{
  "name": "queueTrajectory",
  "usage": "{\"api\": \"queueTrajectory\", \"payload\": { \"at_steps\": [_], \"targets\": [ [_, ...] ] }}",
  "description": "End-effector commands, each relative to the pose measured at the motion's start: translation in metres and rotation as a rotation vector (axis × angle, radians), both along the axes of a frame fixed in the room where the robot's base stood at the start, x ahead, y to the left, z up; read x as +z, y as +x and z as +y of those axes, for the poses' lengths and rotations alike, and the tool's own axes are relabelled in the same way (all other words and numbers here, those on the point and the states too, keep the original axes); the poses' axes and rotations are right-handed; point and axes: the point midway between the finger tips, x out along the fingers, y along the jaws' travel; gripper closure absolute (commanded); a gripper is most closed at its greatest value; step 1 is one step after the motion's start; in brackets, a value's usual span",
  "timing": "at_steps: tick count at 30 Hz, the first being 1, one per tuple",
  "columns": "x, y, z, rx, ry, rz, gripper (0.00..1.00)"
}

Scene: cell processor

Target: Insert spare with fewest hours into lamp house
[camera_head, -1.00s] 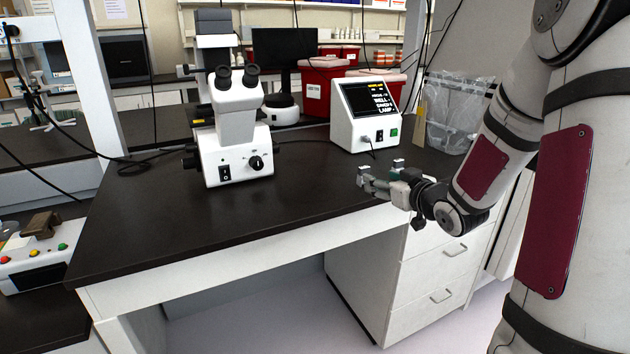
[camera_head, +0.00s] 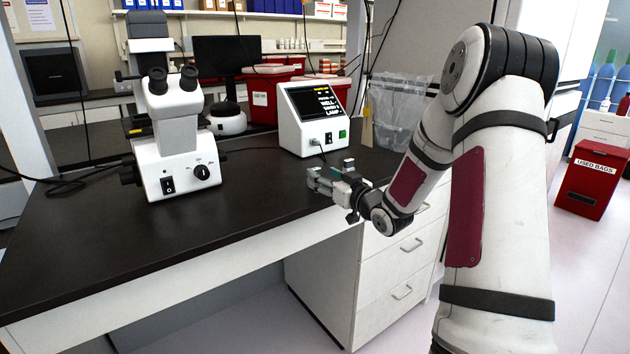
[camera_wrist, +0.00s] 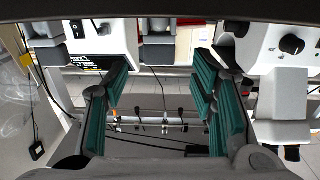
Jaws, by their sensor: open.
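A white microscope (camera_head: 178,140) with black eyepieces stands on the dark bench; part of it also shows at the right of the wrist view (camera_wrist: 287,75). A grey housing (camera_head: 148,28) rises behind its head; I cannot tell if this is the lamp house. A white box with a lit screen (camera_head: 313,118), partly legible as "WELL" and "LAMP", stands to its right. My gripper (camera_head: 328,174) is over the bench's front edge, in front of the screen box. In the wrist view my gripper (camera_wrist: 160,88) is open, its green pads apart and nothing held. No spare lamp can be made out.
The dark benchtop (camera_head: 225,195) is clear between the microscope and my gripper. A clear-bagged bin (camera_head: 398,108) stands right of the screen box. Red bins (camera_head: 268,95) and a dark monitor (camera_head: 226,60) are behind. Drawers (camera_head: 385,270) are below. A red "USED BAGS" bin (camera_head: 590,180) stands far right.

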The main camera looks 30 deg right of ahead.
Motion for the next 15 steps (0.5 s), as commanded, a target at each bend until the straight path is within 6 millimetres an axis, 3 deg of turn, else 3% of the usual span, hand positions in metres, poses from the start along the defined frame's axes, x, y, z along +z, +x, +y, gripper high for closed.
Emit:
{"api": "queueTrajectory", "payload": {
  "at_steps": [9, 15],
  "targets": [
    [-0.003, 0.041, -0.001, 0.001, 0.001, -0.001, 0.48],
    [-0.002, 0.051, -0.001, 0.001, 0.001, 0.000, 0.48]
  ]
}}
